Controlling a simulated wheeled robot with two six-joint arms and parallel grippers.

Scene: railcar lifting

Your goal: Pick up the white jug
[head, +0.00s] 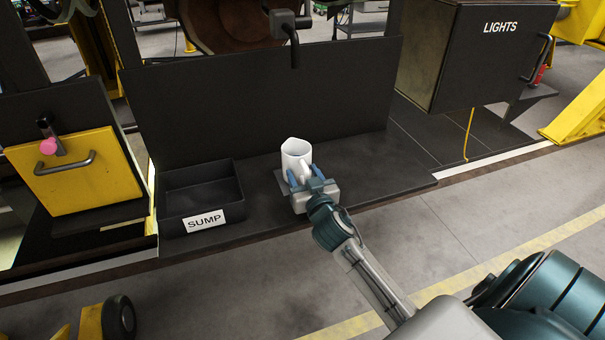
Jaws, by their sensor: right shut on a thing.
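The white jug (294,152) stands upright at the middle of the dark bench ledge, with its open top up and its handle toward me. My right gripper (302,179) reaches it from the front right and is shut on the jug, on its near side by the handle. The gripper hides the jug's lower near part, so I cannot tell whether its base touches the surface under it. My left gripper is not in view.
A dark tray labelled SUMP (202,190) sits left of the jug. A dark back panel (230,110) rises behind it, with a black tap-like fitting (293,45) above. A LIGHTS box (470,55) stands at the right. The ledge (385,165) right of the jug is clear.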

